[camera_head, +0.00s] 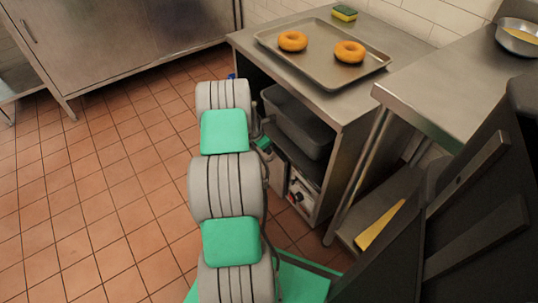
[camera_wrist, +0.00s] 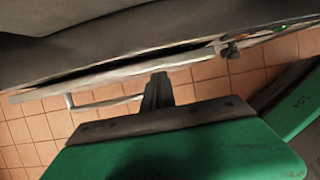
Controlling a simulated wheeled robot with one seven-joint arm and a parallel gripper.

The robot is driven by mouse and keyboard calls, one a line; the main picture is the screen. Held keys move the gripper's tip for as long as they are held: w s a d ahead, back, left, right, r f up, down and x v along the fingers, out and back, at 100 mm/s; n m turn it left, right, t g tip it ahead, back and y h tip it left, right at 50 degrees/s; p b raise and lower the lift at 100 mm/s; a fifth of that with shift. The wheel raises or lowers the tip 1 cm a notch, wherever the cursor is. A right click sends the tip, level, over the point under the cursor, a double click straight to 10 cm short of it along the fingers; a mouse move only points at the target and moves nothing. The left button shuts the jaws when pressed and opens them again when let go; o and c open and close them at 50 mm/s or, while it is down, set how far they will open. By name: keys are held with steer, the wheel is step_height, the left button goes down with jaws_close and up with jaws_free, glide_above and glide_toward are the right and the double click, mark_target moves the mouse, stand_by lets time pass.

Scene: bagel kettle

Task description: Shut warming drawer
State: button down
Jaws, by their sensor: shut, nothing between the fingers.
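In the wrist view a pale metal drawer front (camera_wrist: 120,73) with a bar handle (camera_wrist: 105,103) runs across the upper part. A narrow dark gap shows behind its top edge, so the drawer looks slightly open. My gripper (camera_wrist: 159,80) is shut and empty, with its fingertips close to the front, right of the handle's middle. I cannot tell whether they touch it. A pale panel with a dark knob (camera_head: 300,193) shows low in the steel cabinet.
The steel counter (camera_head: 249,45) carries a tray (camera_head: 322,75) with two bagels (camera_head: 293,41) and a sponge (camera_head: 344,13). A dark tub (camera_head: 298,125) sits on the shelf below. A second steel table (camera_head: 440,95) stands right. The tiled floor (camera_head: 100,190) is clear on the left.

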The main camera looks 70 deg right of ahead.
steer(key=shift+s+d+r, duration=0.1)
steer(key=shift+s+d, duration=0.2)
steer(key=shift+d, duration=0.35)
